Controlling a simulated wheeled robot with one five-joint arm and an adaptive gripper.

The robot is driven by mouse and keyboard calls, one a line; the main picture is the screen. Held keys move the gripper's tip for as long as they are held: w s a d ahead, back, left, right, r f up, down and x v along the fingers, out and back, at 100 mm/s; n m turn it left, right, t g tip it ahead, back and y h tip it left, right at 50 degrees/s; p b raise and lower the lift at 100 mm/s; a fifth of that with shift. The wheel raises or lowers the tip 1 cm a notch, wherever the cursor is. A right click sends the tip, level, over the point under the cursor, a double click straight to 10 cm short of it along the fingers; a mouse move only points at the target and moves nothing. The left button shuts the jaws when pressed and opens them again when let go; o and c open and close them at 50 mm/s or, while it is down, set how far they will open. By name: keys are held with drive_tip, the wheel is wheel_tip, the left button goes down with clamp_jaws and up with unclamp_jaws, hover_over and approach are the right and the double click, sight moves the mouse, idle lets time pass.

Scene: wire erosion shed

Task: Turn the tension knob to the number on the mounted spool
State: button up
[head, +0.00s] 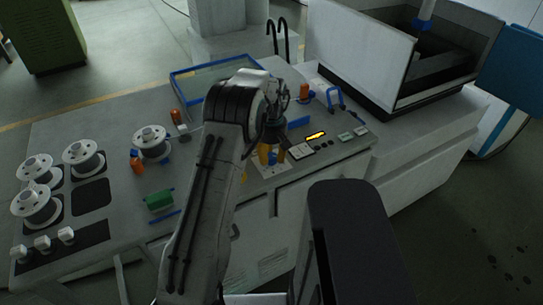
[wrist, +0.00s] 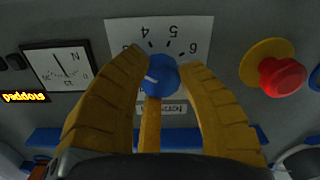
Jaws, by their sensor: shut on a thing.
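My gripper (head: 270,157) is over the front panel of the long bench. In the wrist view its yellow fingers (wrist: 158,90) are shut around the blue tension knob (wrist: 163,77). The knob sits on a white dial label (wrist: 120,38) with tick marks and numbers that appear upside down; 4 and 5 are readable. A white pointer mark shows on the knob's left side; the fingers hide part of the label. In the head view a white spool (head: 152,141) stands apart from several others; no number on it is readable, and I cannot tell which is mounted.
A red button on a yellow collar (wrist: 282,77) is right of the knob in the wrist view. Several spools, including one (head: 84,158), stand at the bench's left. A white machine (head: 365,50) stands behind.

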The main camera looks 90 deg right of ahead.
drive_tip(key=shift+f, duration=0.1)
drive_tip(key=m+b, duration=0.1)
drive_tip(key=m, duration=0.5)
drive_tip(key=shift+a, duration=0.1)
drive_tip(key=m, duration=1.1)
drive_tip(key=shift+m, duration=0.4)
drive_tip(key=m, duration=0.5)
drive_tip(key=shift+m+b, duration=0.3)
drive_tip(key=o, duration=1.2)
